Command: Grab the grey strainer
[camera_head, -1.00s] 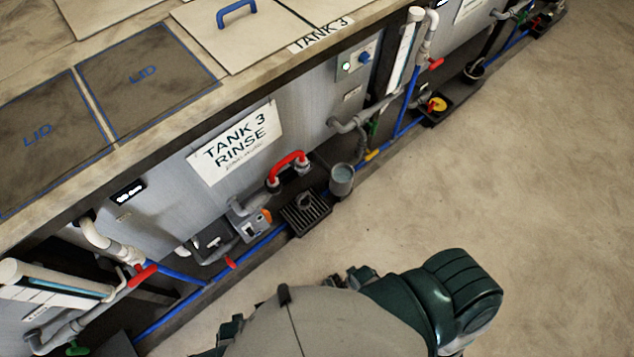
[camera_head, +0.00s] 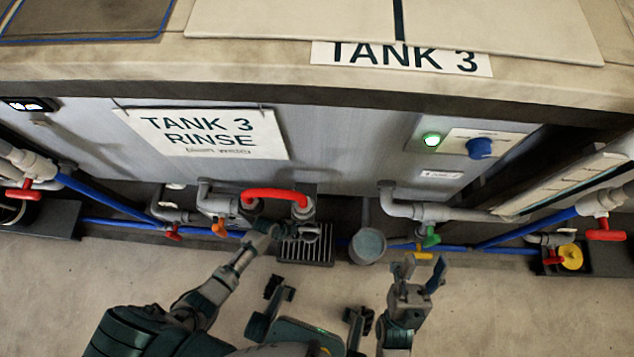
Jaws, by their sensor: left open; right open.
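A grey round cup-like vessel (camera_head: 367,246), which may be the grey strainer, stands on the floor against the tank base, below the middle of Tank 3. Its round top faces up; I cannot make out any mesh. My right gripper (camera_head: 421,272) is open and empty, in front of it and to its right, apart from it. My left gripper (camera_head: 268,233) is open, to its left by the red hose (camera_head: 275,194) and the black grate (camera_head: 305,250). Whether it touches anything there I cannot tell.
Grey pipes (camera_head: 430,212) with coloured valves and a blue pipe (camera_head: 500,252) run along the tank base on both sides. The tank's top edge (camera_head: 300,92) overhangs above. A yellow round part (camera_head: 571,257) sits at the right. Bare floor (camera_head: 520,310) lies in front.

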